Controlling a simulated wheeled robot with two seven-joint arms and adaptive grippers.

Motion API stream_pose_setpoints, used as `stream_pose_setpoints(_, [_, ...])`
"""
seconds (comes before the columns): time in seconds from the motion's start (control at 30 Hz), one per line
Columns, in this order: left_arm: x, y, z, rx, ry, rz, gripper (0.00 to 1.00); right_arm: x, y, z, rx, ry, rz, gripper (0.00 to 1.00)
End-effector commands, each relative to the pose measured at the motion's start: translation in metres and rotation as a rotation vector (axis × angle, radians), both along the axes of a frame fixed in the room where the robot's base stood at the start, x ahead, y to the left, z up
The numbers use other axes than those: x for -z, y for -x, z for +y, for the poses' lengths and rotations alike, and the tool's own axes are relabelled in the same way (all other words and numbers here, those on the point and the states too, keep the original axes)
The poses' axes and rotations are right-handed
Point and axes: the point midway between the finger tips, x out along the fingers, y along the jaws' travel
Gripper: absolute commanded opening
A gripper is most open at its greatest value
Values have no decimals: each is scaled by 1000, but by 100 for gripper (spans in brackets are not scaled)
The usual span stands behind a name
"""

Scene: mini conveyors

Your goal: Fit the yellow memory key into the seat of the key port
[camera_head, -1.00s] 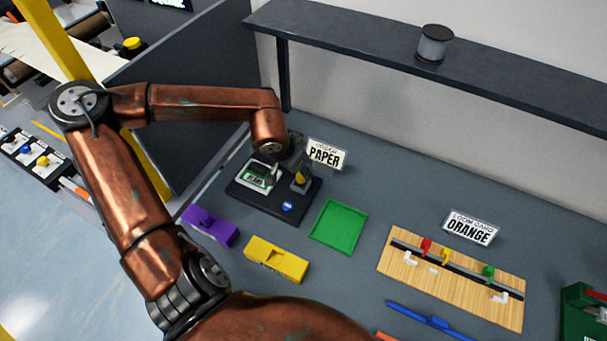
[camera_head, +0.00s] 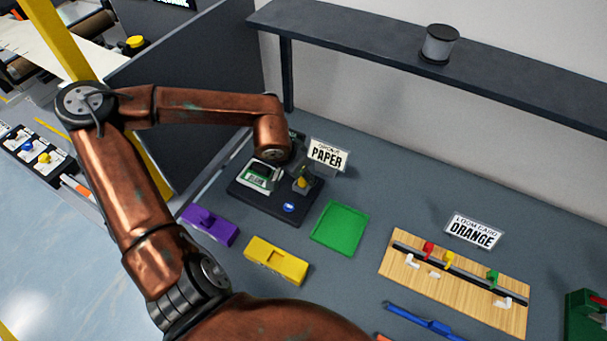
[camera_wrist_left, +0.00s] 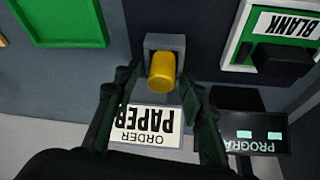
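The yellow memory key (camera_wrist_left: 162,73) stands in the grey key port (camera_wrist_left: 178,42) in the left wrist view. In the head view the key (camera_head: 303,182) shows small on the dark base, beside the wrist. My left gripper (camera_wrist_left: 158,88) is open, with one finger on each side of the key and gaps visible between. How deep the key sits in the seat cannot be told. In the head view the gripper is mostly hidden by my wrist. My right gripper is in neither view.
The dark base (camera_head: 270,208) also bears a white-framed device (camera_head: 259,177) and a blue button (camera_head: 289,208). The PAPER sign (camera_head: 328,154) stands close behind the gripper. A green tray (camera_head: 340,229), yellow block (camera_head: 276,261) and purple block (camera_head: 209,224) lie nearby.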

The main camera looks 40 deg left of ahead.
Motion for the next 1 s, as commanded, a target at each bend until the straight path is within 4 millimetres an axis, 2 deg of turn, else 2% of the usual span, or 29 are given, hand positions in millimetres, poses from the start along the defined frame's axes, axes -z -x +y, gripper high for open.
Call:
stream_pose_setpoints(0.17, [-14,4,1,-1,-2,-2,38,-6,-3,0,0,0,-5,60])
stream_pose_setpoints(0.6, [-97,37,-1,1,-4,-4,38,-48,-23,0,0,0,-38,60])
stream_pose_setpoints(0.8, [-112,45,-1,1,-1,0,38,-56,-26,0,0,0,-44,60])
stream_pose_setpoints(1.0, [-114,47,-2,2,-1,1,38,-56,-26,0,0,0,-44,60])
